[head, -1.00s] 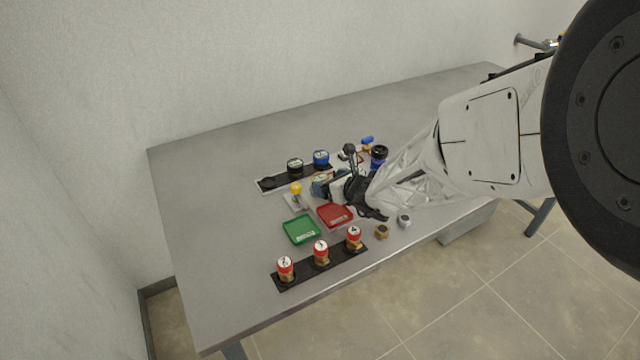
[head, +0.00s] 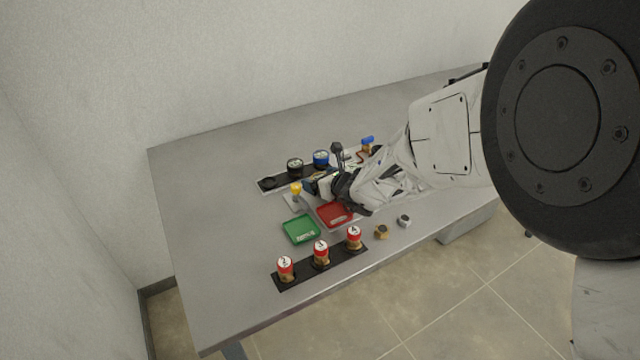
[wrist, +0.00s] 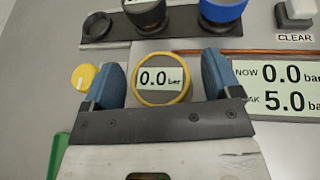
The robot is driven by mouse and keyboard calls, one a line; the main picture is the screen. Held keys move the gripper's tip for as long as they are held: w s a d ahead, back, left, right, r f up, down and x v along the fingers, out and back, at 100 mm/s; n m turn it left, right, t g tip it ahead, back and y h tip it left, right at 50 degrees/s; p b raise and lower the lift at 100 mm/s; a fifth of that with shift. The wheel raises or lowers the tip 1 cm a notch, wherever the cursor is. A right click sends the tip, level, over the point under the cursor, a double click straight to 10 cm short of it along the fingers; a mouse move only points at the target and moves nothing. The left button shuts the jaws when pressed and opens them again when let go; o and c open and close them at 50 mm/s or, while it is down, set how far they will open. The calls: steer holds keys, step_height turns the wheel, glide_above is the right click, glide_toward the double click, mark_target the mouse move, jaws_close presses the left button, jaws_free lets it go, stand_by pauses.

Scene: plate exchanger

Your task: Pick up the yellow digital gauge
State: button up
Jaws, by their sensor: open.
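The yellow digital gauge (wrist: 162,82) shows in the wrist view as a round face with a yellow rim, reading 0.0 bar. My gripper (wrist: 163,72) is open, with one blue finger on each side of the gauge. Small gaps seem to show between the fingers and the rim; I cannot tell whether either finger touches it. In the head view my gripper (head: 318,183) is low over the middle of the table, and the gauge is hidden by it.
A black gauge (head: 295,166) and a blue gauge (head: 321,159) stand in the rear rack. A yellow knob (head: 296,190) is left of my gripper. Red (head: 335,214) and green (head: 301,229) trays lie in front, with red-topped numbered pieces (head: 321,251) nearer the edge. The table's left side is clear.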

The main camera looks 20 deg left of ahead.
steer(key=c, duration=1.1)
steer(key=shift+r, duration=0.1)
steer(key=shift+r, duration=4.95)
